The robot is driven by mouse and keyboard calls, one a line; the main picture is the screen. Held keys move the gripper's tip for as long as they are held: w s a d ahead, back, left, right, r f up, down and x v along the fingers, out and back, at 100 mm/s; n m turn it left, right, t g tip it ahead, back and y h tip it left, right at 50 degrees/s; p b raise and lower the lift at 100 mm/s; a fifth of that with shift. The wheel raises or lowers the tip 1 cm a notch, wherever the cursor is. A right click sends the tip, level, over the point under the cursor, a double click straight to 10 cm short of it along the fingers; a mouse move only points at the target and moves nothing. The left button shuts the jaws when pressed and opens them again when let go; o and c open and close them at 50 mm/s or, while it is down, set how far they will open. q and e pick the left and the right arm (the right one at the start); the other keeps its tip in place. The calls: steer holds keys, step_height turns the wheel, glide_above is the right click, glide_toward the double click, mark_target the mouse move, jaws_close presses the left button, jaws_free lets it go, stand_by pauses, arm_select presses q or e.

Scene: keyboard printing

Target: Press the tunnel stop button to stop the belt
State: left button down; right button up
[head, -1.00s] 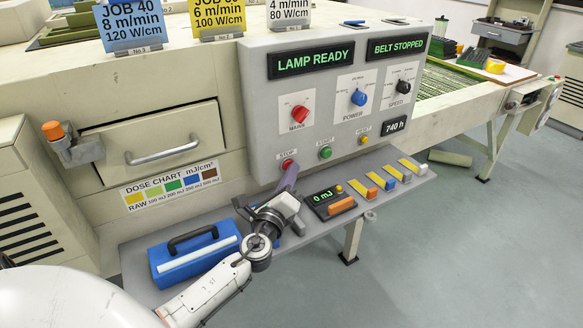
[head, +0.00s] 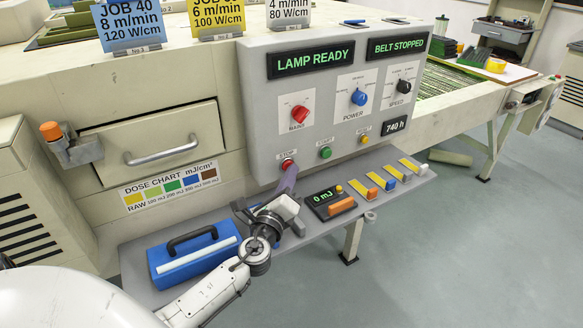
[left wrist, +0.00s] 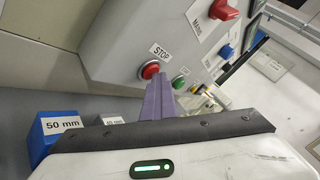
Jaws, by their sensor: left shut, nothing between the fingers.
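The red stop button (head: 287,163) sits under its STOP label at the lower left of the grey control panel. It also shows in the left wrist view (left wrist: 150,70). My left gripper (head: 288,178) is shut and empty, its purple fingers pointing up at the panel with the tips just below the button. In the left wrist view the tips (left wrist: 158,86) lie close beside the button; I cannot tell whether they touch it. The belt display (head: 397,47) reads BELT STOPPED. My right gripper is not in view.
A green button (head: 325,152) and a yellow button (head: 364,140) sit right of the stop button. On the shelf below are a blue case (head: 190,256), an orange-tabbed meter (head: 331,203) and several coloured blocks. The lamp display (head: 311,60) reads LAMP READY.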

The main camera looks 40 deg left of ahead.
arm_select(q)
steer(key=shift+s+a+y, duration=0.2)
steer(key=shift+a+y, duration=0.1)
steer(key=shift+a, duration=0.1)
steer(key=shift+s+d+f, duration=0.1)
steer(key=shift+s+d, duration=0.2)
steer(key=shift+d, duration=0.2)
steer(key=shift+s+d, duration=0.25)
steer(key=shift+d, duration=0.55)
steer(key=shift+s+d, duration=0.3)
steer(key=shift+d, duration=0.5)
steer(key=shift+s+d, duration=0.25)
steer(key=shift+d, duration=0.55)
